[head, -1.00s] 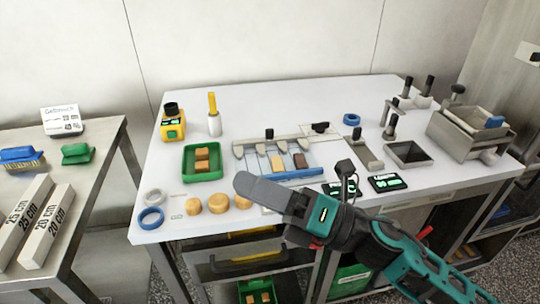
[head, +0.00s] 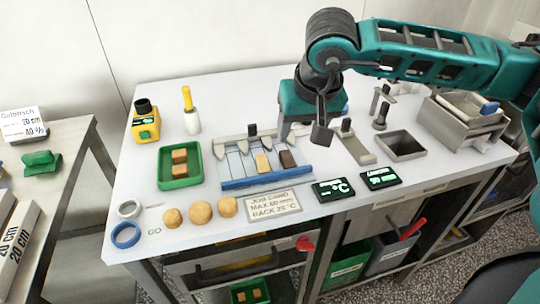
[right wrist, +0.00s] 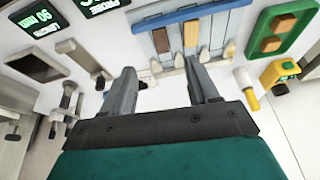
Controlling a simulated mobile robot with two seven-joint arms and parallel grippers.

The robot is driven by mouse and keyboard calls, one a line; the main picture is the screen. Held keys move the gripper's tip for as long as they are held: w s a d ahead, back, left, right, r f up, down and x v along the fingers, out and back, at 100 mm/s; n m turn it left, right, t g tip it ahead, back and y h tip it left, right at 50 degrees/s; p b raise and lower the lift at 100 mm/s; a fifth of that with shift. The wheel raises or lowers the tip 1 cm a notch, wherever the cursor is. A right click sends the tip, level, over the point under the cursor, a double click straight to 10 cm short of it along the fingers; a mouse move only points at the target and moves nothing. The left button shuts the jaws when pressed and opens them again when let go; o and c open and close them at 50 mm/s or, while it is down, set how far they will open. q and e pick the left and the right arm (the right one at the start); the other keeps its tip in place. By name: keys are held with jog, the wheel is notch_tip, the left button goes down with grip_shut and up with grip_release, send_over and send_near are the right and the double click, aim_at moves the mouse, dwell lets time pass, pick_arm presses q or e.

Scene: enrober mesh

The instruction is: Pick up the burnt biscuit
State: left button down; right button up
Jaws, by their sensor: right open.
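The burnt biscuit (head: 288,159) is the dark brown piece lying on the mesh behind the blue bar, to the right of a lighter tan biscuit (head: 263,164). In the right wrist view the burnt biscuit (right wrist: 161,40) is left of the tan one (right wrist: 191,34). My right gripper (head: 286,136) points down behind the mesh, above the table. In the right wrist view its two fingers (right wrist: 160,72) are spread with nothing between them, and the burnt biscuit shows beyond the gap, apart from them. My left gripper is not in view.
A green tray (head: 163,185) with two biscuits stands left of the mesh. Several grey wedge-shaped pieces line the mesh's back edge. Round biscuits (head: 201,213) and a job card (head: 272,205) lie in front. Two black displays (head: 332,189) and a square metal pan (head: 402,146) are right.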

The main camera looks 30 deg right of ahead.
send_over(289, 161)
jog(key=s, duration=0.2)
jog(key=f, duration=0.6)
jog(key=shift+s+a+f, duration=0.15)
jog(key=shift+s+f, duration=0.05)
jog(key=shift+f, duration=0.2)
jog(key=x, duration=0.5)
jog(key=shift+a+f, duration=0.1)
jog(key=shift+a, duration=0.1)
jog(key=c, duration=0.9)
